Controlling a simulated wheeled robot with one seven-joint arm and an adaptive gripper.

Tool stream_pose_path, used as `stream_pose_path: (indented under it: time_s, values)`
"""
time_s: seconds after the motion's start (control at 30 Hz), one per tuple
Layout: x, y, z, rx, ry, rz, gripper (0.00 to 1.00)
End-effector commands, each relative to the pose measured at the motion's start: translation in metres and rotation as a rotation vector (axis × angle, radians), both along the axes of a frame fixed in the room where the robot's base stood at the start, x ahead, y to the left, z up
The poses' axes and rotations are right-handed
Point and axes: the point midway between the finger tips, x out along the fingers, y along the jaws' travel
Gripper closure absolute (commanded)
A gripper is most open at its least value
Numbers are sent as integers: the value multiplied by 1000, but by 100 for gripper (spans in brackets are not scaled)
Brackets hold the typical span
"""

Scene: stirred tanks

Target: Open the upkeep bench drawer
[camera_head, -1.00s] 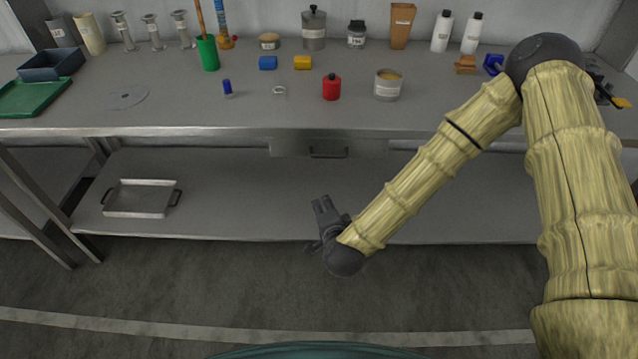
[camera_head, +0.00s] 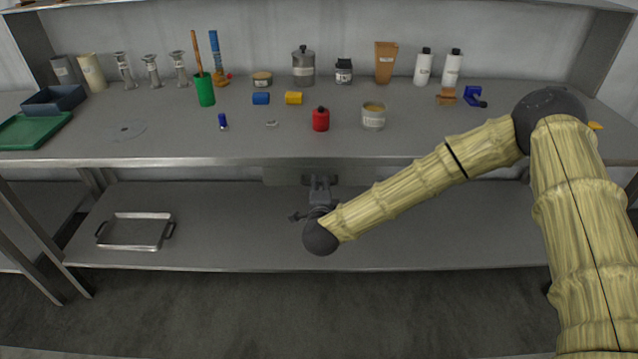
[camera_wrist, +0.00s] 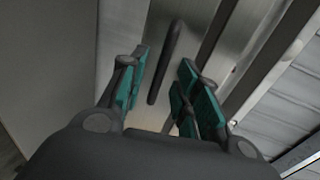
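The upkeep bench (camera_head: 180,150) has a grey drawer (camera_head: 278,175) under its top, with its front flush below the edge. In the wrist view the drawer front (camera_wrist: 205,40) is a pale metal panel with a dark bar handle (camera_wrist: 166,62). My gripper (camera_head: 319,182) is in front of the drawer at handle height and hides much of the handle in the head view. In the wrist view my gripper (camera_wrist: 160,90) is open, its teal-padded fingers apart, with the handle between them or just beyond. I cannot tell whether they touch it.
The benchtop holds a red bottle (camera_head: 321,120), a tin (camera_head: 373,117), a green cup (camera_head: 205,90) and several other items. A metal tray (camera_head: 136,231) lies on the lower shelf (camera_head: 230,235). The floor in front is clear.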

Motion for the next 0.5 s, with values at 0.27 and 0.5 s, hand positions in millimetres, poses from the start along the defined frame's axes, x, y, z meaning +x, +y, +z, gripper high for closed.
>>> stream_pose_path:
  time_s: [0.27,0.5]
  values:
    - [21,-2,-5,0,0,-2,68]
    - [23,-3,-5,0,1,-2,68]
